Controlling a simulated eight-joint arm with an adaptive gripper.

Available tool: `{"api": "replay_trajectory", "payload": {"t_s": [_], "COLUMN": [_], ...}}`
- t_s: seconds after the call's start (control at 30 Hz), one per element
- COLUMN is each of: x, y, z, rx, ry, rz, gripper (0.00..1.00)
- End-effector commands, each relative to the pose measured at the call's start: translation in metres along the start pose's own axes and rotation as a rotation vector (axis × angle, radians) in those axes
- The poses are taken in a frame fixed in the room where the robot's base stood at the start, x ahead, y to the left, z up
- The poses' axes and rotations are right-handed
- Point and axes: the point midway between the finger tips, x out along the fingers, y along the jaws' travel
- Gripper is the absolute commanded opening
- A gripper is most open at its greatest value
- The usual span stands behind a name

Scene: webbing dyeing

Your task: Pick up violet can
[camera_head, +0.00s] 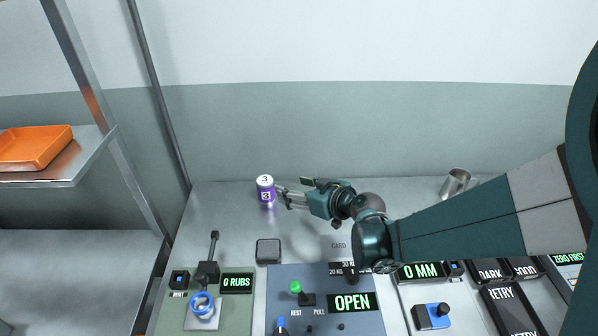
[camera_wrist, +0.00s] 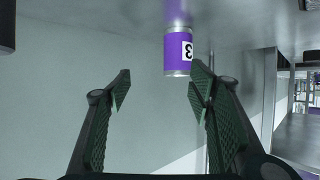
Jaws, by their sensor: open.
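The violet can (camera_head: 265,190) stands upright on the grey table near the back wall. It has a white top and white labels marked 3. My gripper (camera_head: 282,196) is just to the right of the can in the head view, with its fingers pointing toward it. In the wrist view, the can (camera_wrist: 178,54) shows beyond the fingertips, nearer the right finger than the left. My gripper (camera_wrist: 157,82) is open there, with nothing visible between its fingers. I cannot tell whether a finger touches the can.
A metal cup (camera_head: 455,184) stands at the back right. A small dark block (camera_head: 268,251) lies in front of the can. Panels with levers and displays, including an OPEN display (camera_head: 352,303), fill the front. An orange tray (camera_head: 35,147) sits on a shelf at left.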

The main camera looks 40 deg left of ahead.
Motion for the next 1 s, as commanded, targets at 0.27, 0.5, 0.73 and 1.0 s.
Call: {"api": "replay_trajectory", "payload": {"t_s": [0.27, 0.5, 0.73, 1.0], "x": [0.041, 0.046, 0.047, 0.065], "y": [-0.03, -0.035, -0.035, -0.035], "z": [0.009, 0.01, 0.01, 0.009], "rx": [-0.041, -0.046, -0.046, -0.046], "ry": [0.037, 0.043, 0.042, 0.042], "rz": [-0.051, -0.058, -0.057, -0.057], "gripper": [0.53, 0.53, 0.53, 0.53]}}
